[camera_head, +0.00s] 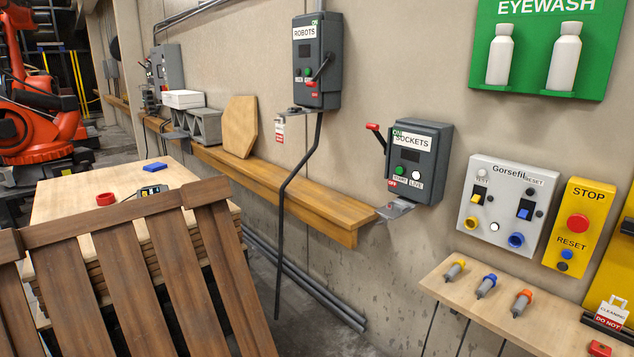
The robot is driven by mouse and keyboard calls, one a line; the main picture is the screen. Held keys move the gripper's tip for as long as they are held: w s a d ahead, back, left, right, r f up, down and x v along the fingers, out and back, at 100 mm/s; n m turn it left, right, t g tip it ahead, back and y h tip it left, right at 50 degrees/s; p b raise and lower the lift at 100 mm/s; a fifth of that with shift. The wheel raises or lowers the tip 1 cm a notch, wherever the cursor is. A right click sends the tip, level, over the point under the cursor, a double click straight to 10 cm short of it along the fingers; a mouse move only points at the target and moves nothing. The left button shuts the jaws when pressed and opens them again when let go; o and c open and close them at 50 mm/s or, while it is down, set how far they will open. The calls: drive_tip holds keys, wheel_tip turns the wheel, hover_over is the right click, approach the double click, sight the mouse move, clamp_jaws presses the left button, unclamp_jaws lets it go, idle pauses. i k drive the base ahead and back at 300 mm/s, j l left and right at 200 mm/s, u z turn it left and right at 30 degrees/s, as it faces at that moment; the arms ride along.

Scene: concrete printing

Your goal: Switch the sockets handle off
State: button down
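The grey sockets box (430,159) hangs on the concrete wall right of centre, with a white label reading SOCKETS. Its handle (373,127) has a red grip and a dark lever on the box's left side. The handle points up and left, near the green ON mark (397,132). The red OFF mark (392,183) is at the lower left of the box. A green START button (400,170) and a white LIVE lamp (417,174) are on its front. My gripper is not in this view.
A similar ROBOTS box (317,60) hangs to the left. A wooden ledge (300,200) runs along the wall below. A wooden shelf (500,325) with several plugs juts out at the lower right.

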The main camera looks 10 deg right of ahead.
sight(374, 128)
drive_tip(key=i+l, duration=0.25)
drive_tip(key=i, duration=0.2)
drive_tip(key=i+l+z, duration=0.1)
drive_tip(key=i, duration=0.3)
drive_tip(key=i+l, duration=0.3)
drive_tip(key=i, duration=0.15)
drive_tip(key=i+l, duration=0.2)
drive_tip(key=i, duration=0.25)
drive_tip(key=k+z, duration=0.05)
